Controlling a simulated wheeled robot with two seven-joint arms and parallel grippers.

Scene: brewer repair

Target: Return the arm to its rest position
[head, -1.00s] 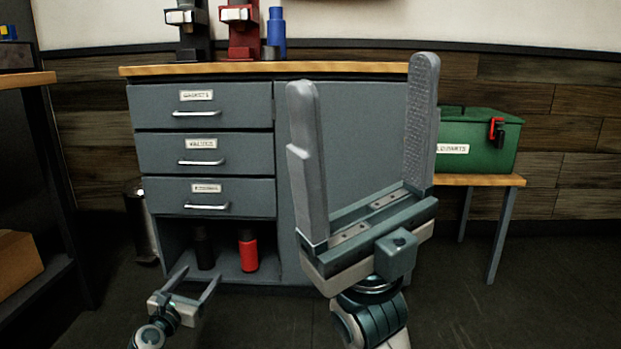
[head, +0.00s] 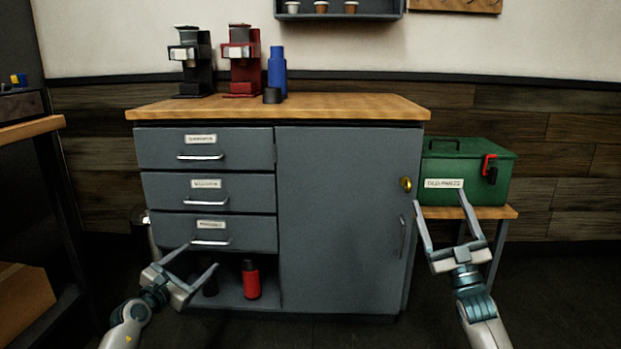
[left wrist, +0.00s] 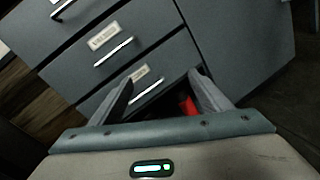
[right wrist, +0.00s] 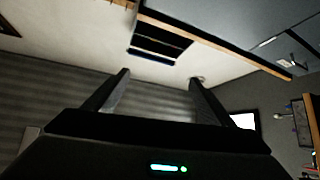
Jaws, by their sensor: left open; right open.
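My right gripper (head: 443,222) is open and empty at the right in the head view, with its fingers pointing up in front of the cabinet's right edge and the green box. My left gripper (head: 201,262) is open and empty at the lower left, in front of the cabinet's lower drawer and open shelf. In the left wrist view its open fingers (left wrist: 158,88) frame the drawers and a bit of red. In the right wrist view the open fingers (right wrist: 158,84) have nothing between them, with the wall behind.
A grey cabinet (head: 345,215) with a wooden top (head: 350,106) carries a black brewer (head: 192,62), a red brewer (head: 241,60) and a blue bottle (head: 277,70). A red bottle (head: 250,280) stands on its lower shelf. A green box (head: 470,160) sits on a side table at right.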

